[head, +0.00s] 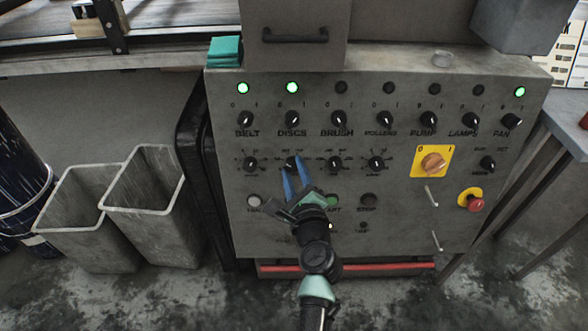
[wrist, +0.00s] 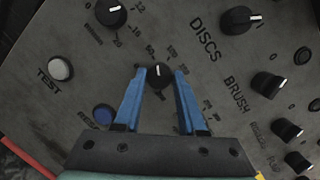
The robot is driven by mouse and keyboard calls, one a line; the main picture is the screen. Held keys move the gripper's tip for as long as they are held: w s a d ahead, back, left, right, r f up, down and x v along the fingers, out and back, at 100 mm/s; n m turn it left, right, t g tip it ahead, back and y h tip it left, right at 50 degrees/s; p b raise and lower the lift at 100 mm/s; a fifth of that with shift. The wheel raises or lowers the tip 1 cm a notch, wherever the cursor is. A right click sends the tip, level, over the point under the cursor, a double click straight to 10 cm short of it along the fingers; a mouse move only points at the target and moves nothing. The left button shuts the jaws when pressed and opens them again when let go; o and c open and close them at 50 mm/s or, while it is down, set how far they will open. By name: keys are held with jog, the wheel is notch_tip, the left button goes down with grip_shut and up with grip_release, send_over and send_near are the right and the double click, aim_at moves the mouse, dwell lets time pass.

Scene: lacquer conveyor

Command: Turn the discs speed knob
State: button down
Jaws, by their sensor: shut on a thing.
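The discs speed knob (head: 291,163) is a small dark knob in the second row of the grey control panel, below the DISCS label and its upper switch. In the wrist view the knob (wrist: 158,78) is round and black, with a white pointer mark toward the top of the picture and a printed number scale around it. My gripper (head: 293,170) reaches up to it from below with its blue fingers. In the wrist view my gripper's fingertips (wrist: 160,71) stand on either side of the knob, shut on it. Fingers cover part of the scale.
The belt speed knob (wrist: 109,13) and brush speed knob (head: 334,163) flank it closely. The DISCS switch (wrist: 240,19) is above. A white TEST button (wrist: 61,68) and blue button (wrist: 103,114) lie below. A red emergency stop (head: 474,202) is far right.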

jog(key=n+g+p, duration=0.1)
jog(key=n+p, duration=0.1)
jog(key=n, duration=0.4)
jog(key=shift+r+n, duration=0.15)
jog(key=shift+n, duration=0.15)
jog(key=n+g+p, duration=0.1)
jog(key=n+p, duration=0.1)
jog(key=n, duration=0.3)
jog(key=shift+n+h, duration=0.3)
jog(key=shift+n, duration=0.1)
jog(key=shift+a, duration=0.1)
jog(key=shift+c, duration=2.4)
grip_release()
jog(key=p+v, duration=0.4)
jog(key=v, duration=0.9)
jog(key=shift+r, duration=0.15)
jog(key=shift+w, duration=0.1)
